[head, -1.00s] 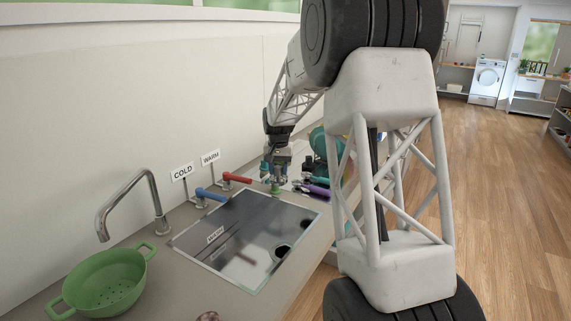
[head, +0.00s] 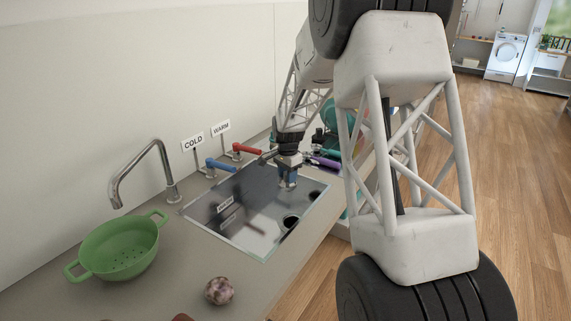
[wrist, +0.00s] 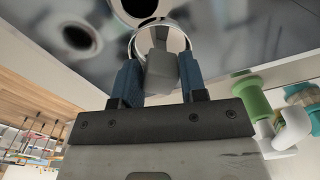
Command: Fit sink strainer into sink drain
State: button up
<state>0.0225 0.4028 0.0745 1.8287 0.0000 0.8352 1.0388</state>
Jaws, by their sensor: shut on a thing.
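My gripper (head: 288,184) is above the far right part of the sink (head: 232,222). In the wrist view, my gripper (wrist: 160,64) has its two blue fingers closed on a grey block-like grip. A shiny round rim shows just beyond it; this appears to be the sink strainer (wrist: 163,67), mostly hidden by the grip and fingers. One dark drain hole (wrist: 79,38) is left of the strainer, and another dark round opening (wrist: 138,8) is just beyond it. In the head view, a drain hole (head: 291,222) lies below and slightly right of my gripper.
A blue lever (head: 220,165) and a red lever (head: 246,149) stand behind the sink, near the tap (head: 150,172). A green colander (head: 118,248) and a garlic bulb (head: 219,291) are on the near counter. Green and teal items (wrist: 250,98) sit right in the wrist view.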

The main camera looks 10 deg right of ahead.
aim_at(292, 190)
jog(key=s+f+m, duration=0.1)
jog(key=f+m, duration=0.1)
jog(key=s+f+m, duration=0.1)
jog(key=f+m, duration=0.2)
jog(key=s+d+f+m, duration=0.1)
jog(key=f+m, duration=0.1)
jog(key=f, duration=0.1)
jog(key=shift+c, duration=0.4)
jog(key=shift+s+f+m, duration=0.15)
jog(key=shift+f+m, duration=0.1)
jog(key=shift+m, duration=0.25)
grip_shut()
jog(key=shift+s+d+f+m, duration=0.1)
jog(key=shift+s+f+m, duration=0.1)
jog(key=shift+f+m, duration=0.3)
